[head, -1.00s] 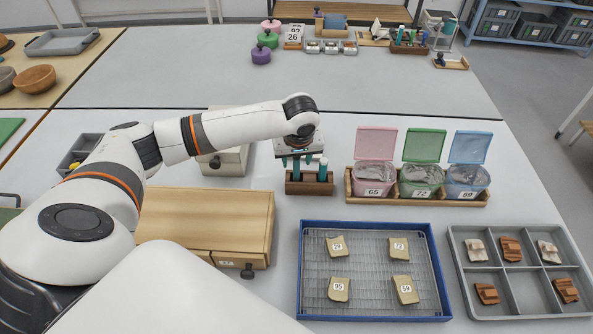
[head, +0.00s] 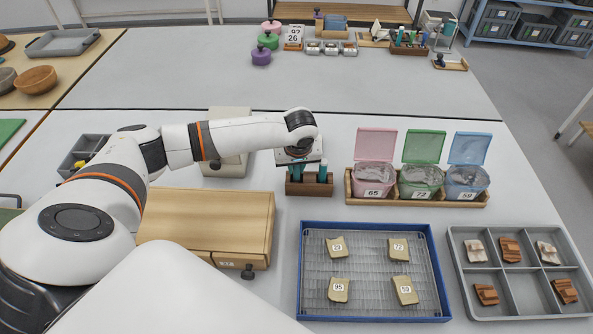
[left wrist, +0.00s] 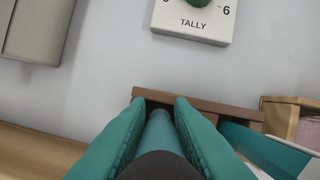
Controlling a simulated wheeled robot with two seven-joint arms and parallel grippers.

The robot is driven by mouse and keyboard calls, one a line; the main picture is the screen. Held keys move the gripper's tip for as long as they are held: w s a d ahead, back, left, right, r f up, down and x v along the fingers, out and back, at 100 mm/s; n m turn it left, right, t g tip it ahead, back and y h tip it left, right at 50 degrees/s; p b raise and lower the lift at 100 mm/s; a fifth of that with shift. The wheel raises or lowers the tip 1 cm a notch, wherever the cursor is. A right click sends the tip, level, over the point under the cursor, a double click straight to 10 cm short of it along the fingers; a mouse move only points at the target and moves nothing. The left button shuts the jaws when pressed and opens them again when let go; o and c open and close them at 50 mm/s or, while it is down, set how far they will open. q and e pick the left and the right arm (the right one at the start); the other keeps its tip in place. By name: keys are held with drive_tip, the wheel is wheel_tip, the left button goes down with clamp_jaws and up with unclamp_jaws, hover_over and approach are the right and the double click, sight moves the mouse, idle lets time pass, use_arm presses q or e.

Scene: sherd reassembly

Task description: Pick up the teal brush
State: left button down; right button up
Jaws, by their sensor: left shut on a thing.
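My left gripper (head: 297,172) is over the brown wooden rack (head: 309,188) in the head view, its fingers reaching down toward the rack. In the left wrist view, its two teal fingers (left wrist: 160,110) are closed around the teal brush (left wrist: 158,132), which has a dark rounded end close to the camera. The brush's lower end is hidden at the rack, so I cannot tell whether it still stands in it. Another teal item (head: 322,171) stands at the right of the rack. My right gripper is not in view.
Lidded pink, green and blue bins (head: 373,178) stand right of the rack. A blue-rimmed tray (head: 432,270) with numbered sherds lies in front. A wooden drawer box (head: 210,215) is at the left, and a pale tally box (left wrist: 196,18) is behind.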

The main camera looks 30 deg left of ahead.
use_arm(q)
drive_tip(key=shift+r, duration=0.1)
wheel_tip(320, 180, up, 10)
drive_tip(key=shift+f, duration=0.1)
idle(0.8)
